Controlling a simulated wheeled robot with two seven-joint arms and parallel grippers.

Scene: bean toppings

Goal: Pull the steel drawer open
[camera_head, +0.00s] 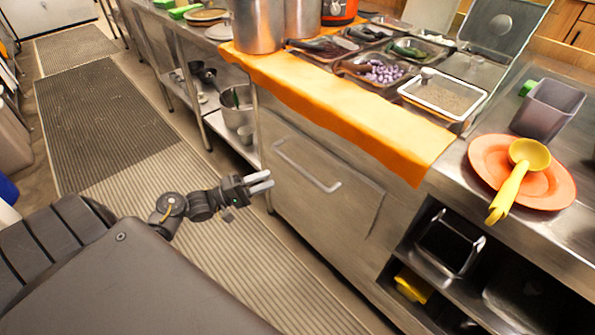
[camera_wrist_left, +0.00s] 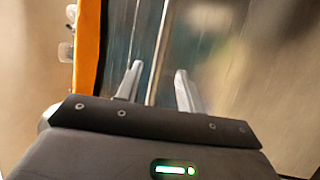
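The steel drawer (camera_head: 325,212) is in the counter front, below the orange cloth, and looks shut. Its long bar handle (camera_head: 306,166) runs along the upper part of the drawer front. My left gripper (camera_head: 271,179) is open in front of the drawer, left of the handle in the head view. In the left wrist view, a thin bar that looks like the handle (camera_wrist_left: 158,50) shows between the two open fingers (camera_wrist_left: 159,68). Whether the fingers touch it, I cannot tell. My right gripper is not in view.
An orange cloth (camera_head: 340,100) hangs over the counter edge above the drawer. A red-orange plate (camera_head: 555,190) with a yellow ladle (camera_head: 509,193) sits at the right. Open shelves (camera_head: 465,285) are right of the drawer.

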